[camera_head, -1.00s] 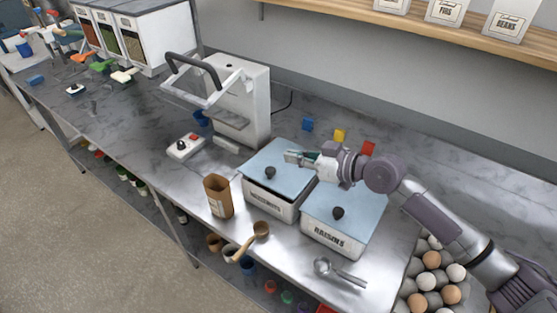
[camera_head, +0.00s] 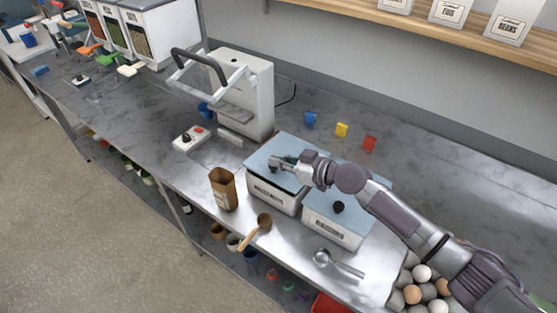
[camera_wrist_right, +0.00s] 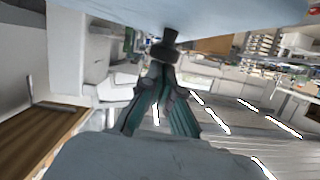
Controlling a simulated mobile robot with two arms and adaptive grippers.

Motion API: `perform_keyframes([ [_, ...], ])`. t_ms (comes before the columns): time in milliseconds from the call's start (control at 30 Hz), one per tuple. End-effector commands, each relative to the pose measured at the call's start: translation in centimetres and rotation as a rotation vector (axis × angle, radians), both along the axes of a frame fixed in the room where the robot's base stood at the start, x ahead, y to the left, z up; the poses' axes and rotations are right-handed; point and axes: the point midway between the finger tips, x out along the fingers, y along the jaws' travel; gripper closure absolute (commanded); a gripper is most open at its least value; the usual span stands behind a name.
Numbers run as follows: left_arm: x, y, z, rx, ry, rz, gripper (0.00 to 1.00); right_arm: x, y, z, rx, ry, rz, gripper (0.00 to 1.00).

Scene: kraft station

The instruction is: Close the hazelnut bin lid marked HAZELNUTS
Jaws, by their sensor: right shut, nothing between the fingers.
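The hazelnut bin (camera_head: 270,193) is a white box with a dark label on its front. Its light-blue lid (camera_head: 290,146) lies over the top and looks nearly flat; I cannot tell whether a small gap is left. My right gripper (camera_head: 279,162) is over this lid, at its dark knob, which it partly hides. In the right wrist view the teal fingers (camera_wrist_right: 160,82) are together with nothing between them. The dark knob (camera_wrist_right: 168,46) shows just beyond the fingertips, against the blue lid (camera_wrist_right: 215,14). My left gripper is out of view.
The raisins bin (camera_head: 333,228), with a blue lid and dark knob, stands right beside the hazelnut bin. A white press (camera_head: 246,95) stands behind left.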

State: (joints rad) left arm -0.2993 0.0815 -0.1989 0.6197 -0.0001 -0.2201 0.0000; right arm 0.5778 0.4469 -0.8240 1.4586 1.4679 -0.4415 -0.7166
Motion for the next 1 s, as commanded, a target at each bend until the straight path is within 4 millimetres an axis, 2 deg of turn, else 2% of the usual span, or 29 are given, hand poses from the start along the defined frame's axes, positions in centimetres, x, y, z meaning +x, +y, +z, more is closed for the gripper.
perform_keyframes([
  [267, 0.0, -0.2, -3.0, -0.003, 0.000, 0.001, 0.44, 0.2, -0.2, -1.6, 0.000, -0.002, 0.000, 1.00],
  [367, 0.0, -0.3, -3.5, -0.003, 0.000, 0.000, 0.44, 0.3, -0.2, -1.5, -0.001, -0.002, 0.000, 1.00],
  [767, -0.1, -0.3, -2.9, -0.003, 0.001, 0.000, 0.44, 0.3, -0.2, -0.8, 0.000, -0.002, -0.002, 1.00],
  [867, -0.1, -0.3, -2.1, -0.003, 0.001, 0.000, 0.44, 0.4, 0.0, 0.4, 0.000, -0.003, -0.002, 1.00],
  [1000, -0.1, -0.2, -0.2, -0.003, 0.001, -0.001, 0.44, 0.7, 0.4, 3.1, 0.000, -0.004, -0.004, 1.00],
])
